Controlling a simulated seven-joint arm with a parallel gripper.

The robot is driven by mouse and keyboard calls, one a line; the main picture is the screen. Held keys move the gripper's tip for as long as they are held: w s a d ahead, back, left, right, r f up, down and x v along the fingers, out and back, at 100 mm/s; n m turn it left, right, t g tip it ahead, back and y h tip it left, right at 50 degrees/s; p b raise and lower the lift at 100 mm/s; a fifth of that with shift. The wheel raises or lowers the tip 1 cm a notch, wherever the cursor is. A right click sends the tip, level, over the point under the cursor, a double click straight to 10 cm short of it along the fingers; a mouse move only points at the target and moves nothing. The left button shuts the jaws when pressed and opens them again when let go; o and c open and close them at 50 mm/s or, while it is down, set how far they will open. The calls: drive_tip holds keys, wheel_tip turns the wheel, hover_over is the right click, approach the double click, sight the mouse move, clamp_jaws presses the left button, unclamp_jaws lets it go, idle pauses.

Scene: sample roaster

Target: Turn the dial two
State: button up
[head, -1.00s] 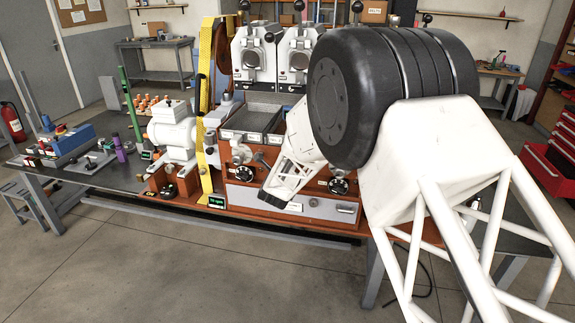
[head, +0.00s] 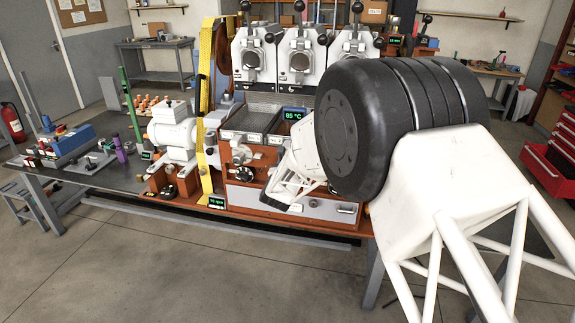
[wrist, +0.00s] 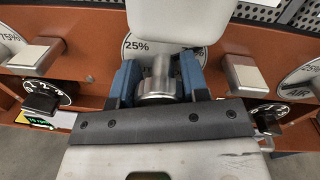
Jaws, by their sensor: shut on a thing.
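In the wrist view my gripper (wrist: 158,78) has its two blue fingers on either side of a metal knob (wrist: 158,88) and is shut on it. The knob sits in front of a round white plate marked 25% (wrist: 134,45). A black numbered dial (wrist: 42,97) is at the left, and another black dial (wrist: 268,112) is at the right; my gripper is apart from both. In the head view the left black dial (head: 244,172) shows on the orange front, while my white arm end covers part of that front and hides the grip.
Metal levers (wrist: 38,52) and (wrist: 242,72) stand out close on both sides of my gripper. A display reading 85 °C (head: 294,114) and a metal tray (head: 252,119) are above. A white motor (head: 172,128) stands at the left.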

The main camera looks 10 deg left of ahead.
drive_tip(key=shift+m, duration=0.5)
drive_tip(key=o, duration=0.9)
drive_tip(key=shift+s, duration=0.15)
drive_tip(key=shift+s+d, duration=0.15)
drive_tip(key=shift+s, duration=1.75)
drive_tip(key=shift+s+d, duration=0.1)
drive_tip(key=shift+s, duration=1.75)
